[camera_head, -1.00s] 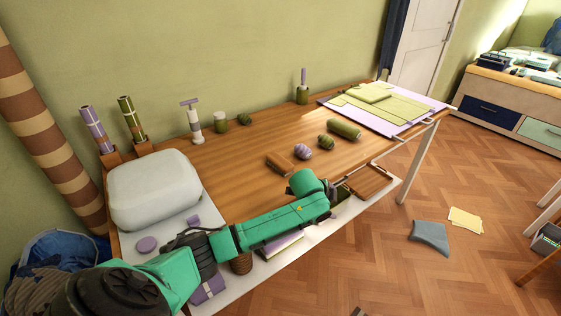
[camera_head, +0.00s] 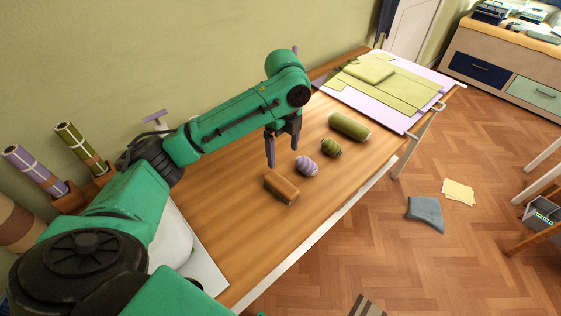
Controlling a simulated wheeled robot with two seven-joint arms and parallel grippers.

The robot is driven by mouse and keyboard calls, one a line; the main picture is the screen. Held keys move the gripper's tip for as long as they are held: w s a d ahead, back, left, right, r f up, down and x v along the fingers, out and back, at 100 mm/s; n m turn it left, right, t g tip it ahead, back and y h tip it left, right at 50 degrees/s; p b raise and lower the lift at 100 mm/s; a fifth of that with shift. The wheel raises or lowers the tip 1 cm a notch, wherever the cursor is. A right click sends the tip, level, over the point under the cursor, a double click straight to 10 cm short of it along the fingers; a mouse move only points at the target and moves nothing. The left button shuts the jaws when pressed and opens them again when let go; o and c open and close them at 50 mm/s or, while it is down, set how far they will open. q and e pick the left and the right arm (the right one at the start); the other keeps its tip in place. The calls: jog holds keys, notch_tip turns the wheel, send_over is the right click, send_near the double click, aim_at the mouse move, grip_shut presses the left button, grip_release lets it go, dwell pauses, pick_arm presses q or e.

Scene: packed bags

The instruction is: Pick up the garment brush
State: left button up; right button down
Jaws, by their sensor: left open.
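The garment brush appears to be the small brown wooden block (camera_head: 281,187) lying on the table near its front edge. My left gripper (camera_head: 282,153) points down just behind and above it, its two dark fingers apart with nothing between them. The fingertips look clear of the brush, though the exact height gap is hard to judge. My right gripper is not in view.
A purple striped roll (camera_head: 307,166), a green striped roll (camera_head: 331,147) and a larger green roll (camera_head: 349,126) lie to the right of the brush. Folded green cloth (camera_head: 400,90) covers the far end. Bare wooden tabletop (camera_head: 225,215) is at front left.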

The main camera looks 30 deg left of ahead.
aim_at(285, 186)
pick_arm(q)
jog(key=f, duration=0.1)
jog(key=s+f, duration=0.1)
jog(key=s+d+f, duration=0.1)
jog(key=shift+d+f+p, duration=0.1)
jog(key=shift+f+p, duration=0.25)
jog(key=shift+f, duration=0.05)
jog(key=f, duration=0.3)
jog(key=shift+s+f, duration=0.1)
jog(key=shift+s, duration=0.15)
jog(key=f, duration=0.3)
jog(key=w+f+p, duration=0.1)
jog(key=f, duration=0.1)
jog(key=shift+d+f, duration=0.1)
jog(key=shift+f, duration=0.5)
jog(key=shift+c, duration=0.3)
jog(key=c, duration=0.5)
grip_shut()
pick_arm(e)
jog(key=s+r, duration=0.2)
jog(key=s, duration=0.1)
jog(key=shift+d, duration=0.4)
